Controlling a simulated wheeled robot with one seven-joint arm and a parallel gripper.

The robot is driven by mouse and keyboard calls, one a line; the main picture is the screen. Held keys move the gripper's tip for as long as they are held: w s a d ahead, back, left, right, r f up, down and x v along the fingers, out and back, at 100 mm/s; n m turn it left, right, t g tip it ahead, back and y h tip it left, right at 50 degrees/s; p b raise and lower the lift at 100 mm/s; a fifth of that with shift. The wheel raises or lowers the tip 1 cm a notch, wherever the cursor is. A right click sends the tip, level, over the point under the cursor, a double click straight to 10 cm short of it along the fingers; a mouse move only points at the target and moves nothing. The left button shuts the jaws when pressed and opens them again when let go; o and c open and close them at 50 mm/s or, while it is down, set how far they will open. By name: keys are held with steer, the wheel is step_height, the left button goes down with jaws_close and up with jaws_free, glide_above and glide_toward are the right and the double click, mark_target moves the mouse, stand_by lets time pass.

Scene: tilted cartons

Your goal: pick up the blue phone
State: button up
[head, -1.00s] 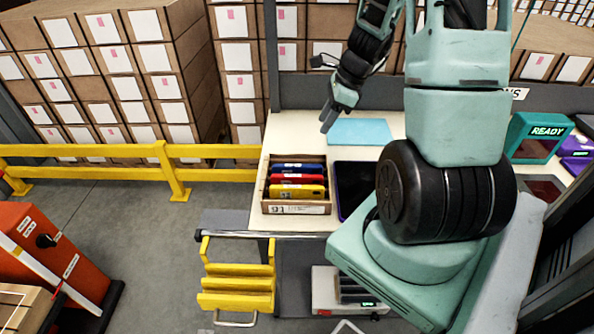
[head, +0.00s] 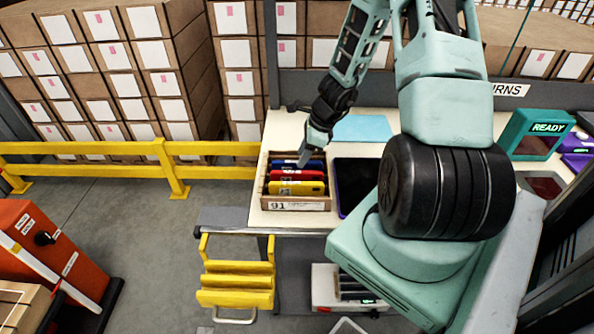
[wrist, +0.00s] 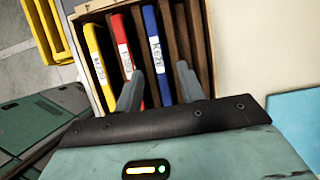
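The blue phone (head: 316,165) stands on edge in a slot of a small brown carton (head: 268,205), behind a red phone (head: 300,175) and a yellow phone (head: 305,188). In the wrist view the blue phone (wrist: 158,55) has a white label and lies beside the red phone (wrist: 125,50), with the yellow phone (wrist: 97,62) further left. My gripper (head: 303,162) is over the carton. In the wrist view my gripper (wrist: 159,82) is open, one finger on each side of the blue phone's line. I cannot tell whether the fingers touch it.
Empty slots (wrist: 182,45) lie right of the blue phone in the wrist view. A dark purple-edged tray (head: 355,180) stands right of the carton, and a light blue mat (head: 362,128) lies behind.

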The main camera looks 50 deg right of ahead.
steer(key=shift+x, duration=1.55)
steer(key=shift+r, duration=0.1)
jaws_close()
